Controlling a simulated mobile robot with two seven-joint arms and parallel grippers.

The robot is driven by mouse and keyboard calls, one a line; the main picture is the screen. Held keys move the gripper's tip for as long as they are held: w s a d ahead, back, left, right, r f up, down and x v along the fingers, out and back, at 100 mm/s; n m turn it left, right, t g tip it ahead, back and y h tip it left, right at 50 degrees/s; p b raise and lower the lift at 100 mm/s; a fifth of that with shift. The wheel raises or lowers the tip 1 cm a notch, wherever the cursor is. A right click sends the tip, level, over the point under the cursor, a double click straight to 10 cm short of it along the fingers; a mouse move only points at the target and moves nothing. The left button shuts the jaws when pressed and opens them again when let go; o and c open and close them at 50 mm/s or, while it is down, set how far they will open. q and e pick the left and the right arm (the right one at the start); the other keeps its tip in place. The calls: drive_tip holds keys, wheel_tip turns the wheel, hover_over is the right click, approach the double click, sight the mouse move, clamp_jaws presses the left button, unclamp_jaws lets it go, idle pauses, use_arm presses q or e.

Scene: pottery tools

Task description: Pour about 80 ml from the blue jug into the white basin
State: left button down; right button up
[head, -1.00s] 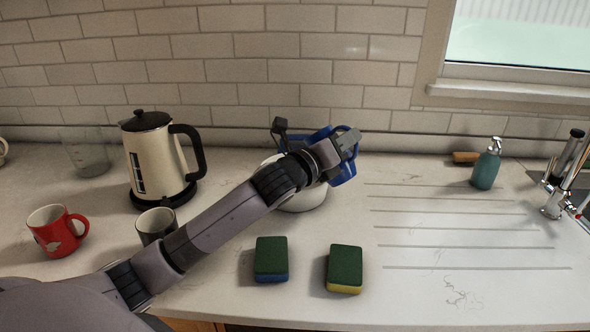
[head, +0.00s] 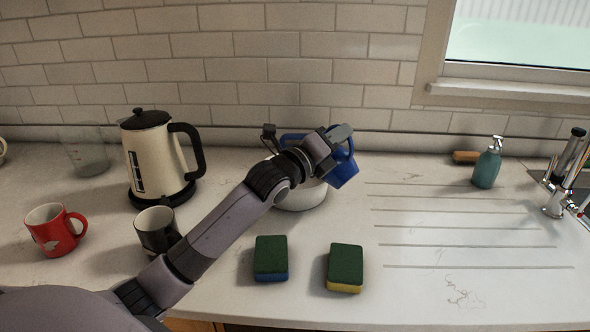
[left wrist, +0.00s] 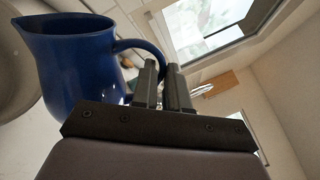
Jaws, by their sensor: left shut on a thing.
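The blue jug (head: 343,172) is held up at the white basin (head: 302,196), its body partly hidden by my left gripper (head: 338,137). In the head view the jug is tilted, and part of it stands over the basin's right side. In the left wrist view the jug (left wrist: 80,62) fills the left, and my left gripper (left wrist: 164,85) is shut on its handle. The basin (left wrist: 14,65) shows at that view's left edge, beside the jug's spout. The basin's inside is mostly hidden by my arm in the head view. I see no stream of liquid. My right gripper is not in view.
Two green sponges, one blue-based (head: 271,258) and one yellow-based (head: 345,267), lie in front of the basin. A cream kettle (head: 152,160), a dark mug (head: 157,231) and a red mug (head: 52,229) stand left. A teal soap bottle (head: 487,167) stands right, past the clear ridged drainboard.

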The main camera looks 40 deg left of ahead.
use_arm(q)
drive_tip(key=shift+a+n+y+b, duration=0.15)
drive_tip(key=shift+a+n+b, duration=0.15)
drive_tip(key=shift+a+n, duration=0.35)
drive_tip(key=shift+a+n+y+b, duration=0.15)
drive_tip(key=shift+a+n+b, duration=0.15)
drive_tip(key=shift+n, duration=0.55)
idle(1.8)
drive_tip(key=shift+r, duration=0.1)
drive_tip(key=d+m+p, duration=0.1)
drive_tip(key=d+m, duration=0.1)
drive_tip(key=m, duration=0.1)
drive_tip(key=shift+r+p, duration=0.25)
drive_tip(key=shift+p, duration=0.1)
drive_tip(key=shift+d+f+m, duration=0.15)
drive_tip(key=shift+m, duration=0.15)
drive_tip(key=shift+d+m, duration=0.1)
drive_tip(key=shift+m, duration=0.2)
drive_tip(key=shift+d+f+m+h, duration=0.1)
drive_tip(key=shift+d+m+h, duration=0.3)
drive_tip(key=shift+m, duration=0.3)
drive_tip(key=shift+d+m, duration=0.2)
drive_tip(key=shift+m, duration=0.2)
